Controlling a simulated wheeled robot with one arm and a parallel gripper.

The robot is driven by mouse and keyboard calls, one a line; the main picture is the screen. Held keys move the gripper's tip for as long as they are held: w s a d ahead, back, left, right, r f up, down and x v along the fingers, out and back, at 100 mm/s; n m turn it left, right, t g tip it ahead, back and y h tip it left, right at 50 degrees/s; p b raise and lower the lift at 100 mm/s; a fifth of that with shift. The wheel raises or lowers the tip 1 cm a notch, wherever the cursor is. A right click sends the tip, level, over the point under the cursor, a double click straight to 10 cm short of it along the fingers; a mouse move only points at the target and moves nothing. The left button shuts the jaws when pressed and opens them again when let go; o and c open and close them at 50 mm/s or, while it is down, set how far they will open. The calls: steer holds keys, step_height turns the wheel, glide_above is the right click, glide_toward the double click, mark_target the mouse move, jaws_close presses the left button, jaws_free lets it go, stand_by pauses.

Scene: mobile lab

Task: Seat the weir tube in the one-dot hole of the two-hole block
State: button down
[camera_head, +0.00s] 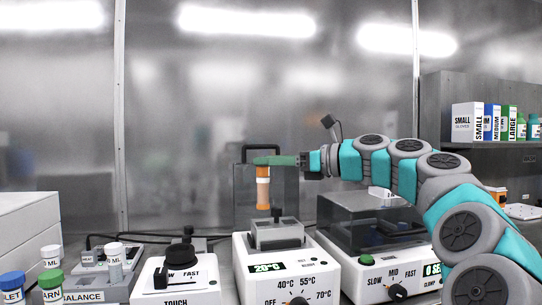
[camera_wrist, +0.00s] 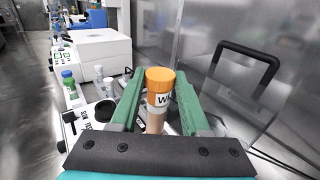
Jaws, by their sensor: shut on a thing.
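The weir tube (camera_head: 263,190) has an orange cap and a white label. My gripper (camera_head: 268,160) is shut on it and holds it upright in the air. In the wrist view the tube (camera_wrist: 160,82) stands between the green fingers of my gripper (camera_wrist: 158,95), and its label shows only its first letters. The grey two-hole block (camera_head: 277,233) sits on a white heater with a dial and a 20°C display. The tube's lower end is above the block, apart from it and a little left of its middle. The block's holes and dots cannot be made out.
A dark upright panel with a black handle (camera_head: 260,148) stands behind the block. A clear-lidded shaker (camera_head: 365,225) is right of the heater. A touch mixer (camera_head: 180,278) is left of it, with a balance (camera_head: 90,292) and several capped bottles farther left.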

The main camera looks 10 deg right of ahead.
steer(key=shift+f, duration=1.2)
steer(key=shift+p, duration=0.7)
stand_by(0.4)
steer(key=shift+f+b, duration=0.6)
steer(key=shift+f, duration=2.15)
stand_by(0.5)
steer(key=shift+c, duration=1.5)
jaws_free()
steer(key=shift+f, duration=0.1)
steer(key=v, duration=0.8)
steer(key=shift+r, duration=0.25)
